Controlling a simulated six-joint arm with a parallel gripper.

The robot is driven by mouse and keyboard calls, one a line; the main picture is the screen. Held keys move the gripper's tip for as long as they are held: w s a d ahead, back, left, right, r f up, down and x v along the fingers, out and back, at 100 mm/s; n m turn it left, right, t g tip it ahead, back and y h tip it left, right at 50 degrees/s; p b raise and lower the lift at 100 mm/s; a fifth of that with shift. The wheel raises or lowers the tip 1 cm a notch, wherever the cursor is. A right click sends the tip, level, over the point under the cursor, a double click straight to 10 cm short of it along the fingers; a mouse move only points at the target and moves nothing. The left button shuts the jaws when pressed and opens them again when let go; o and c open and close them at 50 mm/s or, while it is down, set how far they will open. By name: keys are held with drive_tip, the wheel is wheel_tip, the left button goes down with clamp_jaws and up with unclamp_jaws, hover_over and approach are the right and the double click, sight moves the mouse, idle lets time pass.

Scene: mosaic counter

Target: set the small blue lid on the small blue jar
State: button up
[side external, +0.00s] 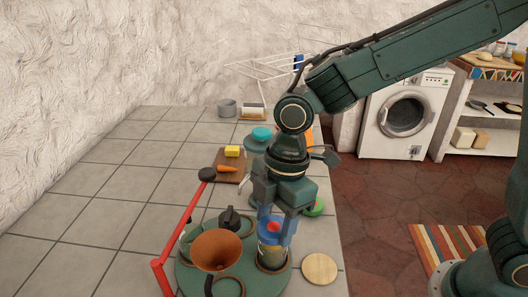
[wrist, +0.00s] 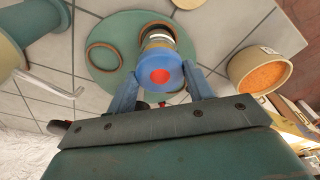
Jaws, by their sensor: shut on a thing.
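The small blue lid (side external: 267,224) has a red knob and sits between the fingers of my gripper (side external: 276,229). In the wrist view the lid (wrist: 160,75) is seen from above, with the fingers of my gripper (wrist: 163,92) on either side, shut on it. The small jar (side external: 271,254), clear with pale yellow contents, stands on the round green tray (side external: 195,283), directly below the lid. In the wrist view part of the jar (wrist: 157,40) shows past the lid's edge. The lid is at the jar's mouth; I cannot tell whether it touches the rim.
A copper funnel (side external: 217,250) stands left of the jar, with a dark-knobbed item (side external: 230,219) behind. A red rod (side external: 180,232) rises at the tray's left. A wooden disc (side external: 319,268) lies right. A board (side external: 229,174) with food lies behind. The left counter is clear.

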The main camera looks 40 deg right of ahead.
drive_tip(key=shift+f, duration=0.95)
idle(2.0)
drive_tip(key=o, duration=1)
drive_tip(key=shift+o, duration=0.2)
drive_tip(key=shift+r, duration=0.15)
drive_tip(key=shift+r, duration=3.4)
